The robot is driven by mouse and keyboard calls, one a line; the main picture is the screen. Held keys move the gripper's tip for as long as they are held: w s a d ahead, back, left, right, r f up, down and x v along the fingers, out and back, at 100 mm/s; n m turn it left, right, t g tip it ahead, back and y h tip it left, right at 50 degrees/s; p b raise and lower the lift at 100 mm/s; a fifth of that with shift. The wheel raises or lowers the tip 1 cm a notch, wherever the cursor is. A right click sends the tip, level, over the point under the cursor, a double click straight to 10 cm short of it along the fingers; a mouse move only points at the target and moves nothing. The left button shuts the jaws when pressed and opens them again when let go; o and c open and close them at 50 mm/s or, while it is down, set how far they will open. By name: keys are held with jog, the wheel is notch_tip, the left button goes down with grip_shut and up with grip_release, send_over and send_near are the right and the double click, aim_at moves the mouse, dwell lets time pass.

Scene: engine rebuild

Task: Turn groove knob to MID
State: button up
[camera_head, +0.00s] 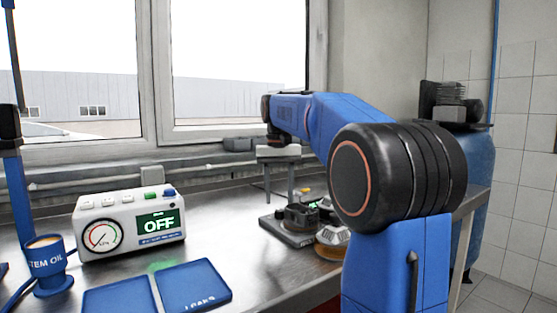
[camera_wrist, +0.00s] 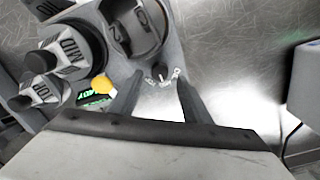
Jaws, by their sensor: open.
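A small dark knob (camera_wrist: 160,71), which looks like the groove knob, sits on a grey fixture plate (camera_wrist: 178,48) in the wrist view. Small pale labels curve around its near side, too small to read, and I cannot tell which label it points at. My gripper (camera_wrist: 157,92) is open, with one finger on each side of the knob's near side and nothing held. I cannot tell whether the fingertips touch the plate. In the head view my gripper (camera_head: 282,190) points down over the fixture (camera_head: 292,236) at the bench's back, and the knob cannot be made out.
Dark round holders marked MID (camera_wrist: 70,50) and TOP (camera_wrist: 42,92), and a dark cup (camera_wrist: 137,28), crowd the left. A yellow button (camera_wrist: 103,83) and green display (camera_wrist: 97,99) lie beside my left finger. A gauge box (camera_head: 128,224) reading OFF stands left. Bare metal bench lies right of the plate.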

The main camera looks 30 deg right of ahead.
aim_at(279, 211)
notch_tip(279, 211, up, 13)
jog(key=shift+a+r, duration=0.15)
dwell(0.8)
